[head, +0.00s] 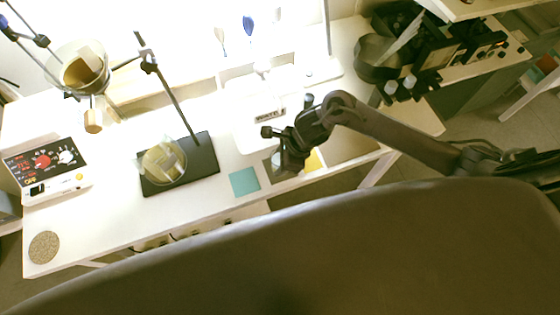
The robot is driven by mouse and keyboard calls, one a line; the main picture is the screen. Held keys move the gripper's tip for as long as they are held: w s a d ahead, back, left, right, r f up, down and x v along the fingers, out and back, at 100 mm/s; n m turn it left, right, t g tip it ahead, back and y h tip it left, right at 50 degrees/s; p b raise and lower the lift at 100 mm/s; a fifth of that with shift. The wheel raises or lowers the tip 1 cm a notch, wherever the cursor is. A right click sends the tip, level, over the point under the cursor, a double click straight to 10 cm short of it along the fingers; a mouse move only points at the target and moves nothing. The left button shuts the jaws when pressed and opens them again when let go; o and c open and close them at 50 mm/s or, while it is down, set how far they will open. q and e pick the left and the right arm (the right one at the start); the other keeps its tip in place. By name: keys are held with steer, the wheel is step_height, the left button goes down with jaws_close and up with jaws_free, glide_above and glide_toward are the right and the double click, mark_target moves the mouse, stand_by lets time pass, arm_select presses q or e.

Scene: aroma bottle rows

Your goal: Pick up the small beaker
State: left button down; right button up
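A clear glass vessel that looks like a small beaker (163,163) stands on the black base (205,158) of a metal stand, at the left middle of the white table in the head view. Pale yellowish shapes show in or through its glass. My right gripper (284,163) is to the right of this vessel and apart from it, above the table near the coloured squares. It is small and dark, and its finger opening cannot be made out. I see nothing held in it. My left gripper is not in view.
A control box (46,168) with knobs and a round cork mat (44,247) are at the left. A larger glass vessel (78,66) hangs in a clamp. A teal square (244,182) lies near the front edge. Dark equipment (437,55) stands at the upper right.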

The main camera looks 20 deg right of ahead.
steer(key=c, duration=0.5)
steer(key=shift+o, duration=0.2)
steer(key=shift+r, duration=0.1)
steer(key=shift+s+r+b, duration=0.2)
steer(key=shift+s+b, duration=0.15)
steer(key=shift+b, duration=0.1)
steer(key=r, duration=0.2)
steer(key=r+b, duration=0.1)
steer(key=r, duration=0.1)
steer(key=s+r, duration=0.1)
steer(key=r, duration=0.1)
steer(key=shift+r, duration=0.1)
steer(key=s+b, duration=0.3)
steer(key=s, duration=1.5)
steer(key=shift+s+d+r, duration=0.15)
steer(key=shift+d, duration=0.2)
